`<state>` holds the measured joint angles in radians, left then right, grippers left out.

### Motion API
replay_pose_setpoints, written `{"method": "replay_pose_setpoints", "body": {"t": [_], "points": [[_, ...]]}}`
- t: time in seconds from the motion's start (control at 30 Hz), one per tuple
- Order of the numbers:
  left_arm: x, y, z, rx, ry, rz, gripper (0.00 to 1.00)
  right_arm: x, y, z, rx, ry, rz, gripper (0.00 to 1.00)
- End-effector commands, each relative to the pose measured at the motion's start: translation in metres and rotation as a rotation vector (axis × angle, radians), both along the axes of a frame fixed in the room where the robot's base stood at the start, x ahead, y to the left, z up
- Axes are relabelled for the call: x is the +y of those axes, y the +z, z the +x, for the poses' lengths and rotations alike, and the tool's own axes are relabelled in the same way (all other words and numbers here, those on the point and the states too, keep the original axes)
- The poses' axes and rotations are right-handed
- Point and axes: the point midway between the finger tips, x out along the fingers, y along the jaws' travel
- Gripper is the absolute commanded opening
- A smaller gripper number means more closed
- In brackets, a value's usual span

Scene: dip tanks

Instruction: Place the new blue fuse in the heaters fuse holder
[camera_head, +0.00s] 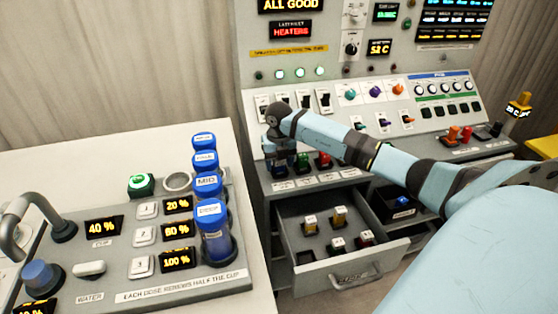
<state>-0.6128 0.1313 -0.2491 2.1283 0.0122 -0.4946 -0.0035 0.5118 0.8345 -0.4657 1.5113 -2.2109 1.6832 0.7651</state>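My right arm reaches in from the right across the console. Its gripper (278,160) points down over the left end of the fuse holder row (302,182). It covers the leftmost holder, and something dark blue shows small at its fingertips. I cannot tell whether the fingers are shut on it or whether it sits in the holder. A green fuse (302,162) and a red fuse (323,160) stand just right of the gripper. Another blue piece (402,201) lies in the right drawer. The holder labels are too small to read. My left gripper is not in view.
An open drawer (352,280) below holds several labelled fuses. The upper displays read "ALL GOOD" (290,5) and "HEATERS" (291,31). At left, a counter (80,170) carries a dosing panel with several blue-capped containers (206,182). My forearm covers part of the console.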

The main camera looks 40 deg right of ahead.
Motion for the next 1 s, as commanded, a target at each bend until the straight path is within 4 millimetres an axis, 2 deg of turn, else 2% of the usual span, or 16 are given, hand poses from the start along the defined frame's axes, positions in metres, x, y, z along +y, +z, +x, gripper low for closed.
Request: {"method": "replay_pose_setpoints", "body": {"t": [0.17, 0.27, 0.7, 0.83, 1.0], "points": [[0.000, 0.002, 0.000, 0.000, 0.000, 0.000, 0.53, 0.000, 0.004, 0.000, 0.000, 0.000, 0.001, 0.59], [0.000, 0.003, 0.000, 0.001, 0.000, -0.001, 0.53, -0.001, 0.016, 0.000, -0.003, 0.001, -0.001, 0.59], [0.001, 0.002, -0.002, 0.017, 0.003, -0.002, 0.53, 0.000, 0.104, 0.000, -0.003, 0.000, -0.001, 0.59], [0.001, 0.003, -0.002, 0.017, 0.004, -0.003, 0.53, 0.000, 0.118, 0.001, -0.002, 0.000, -0.001, 0.59], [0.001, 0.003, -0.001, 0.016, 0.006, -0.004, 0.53, 0.000, 0.124, 0.000, 0.000, 0.000, 0.000, 0.59]]}}
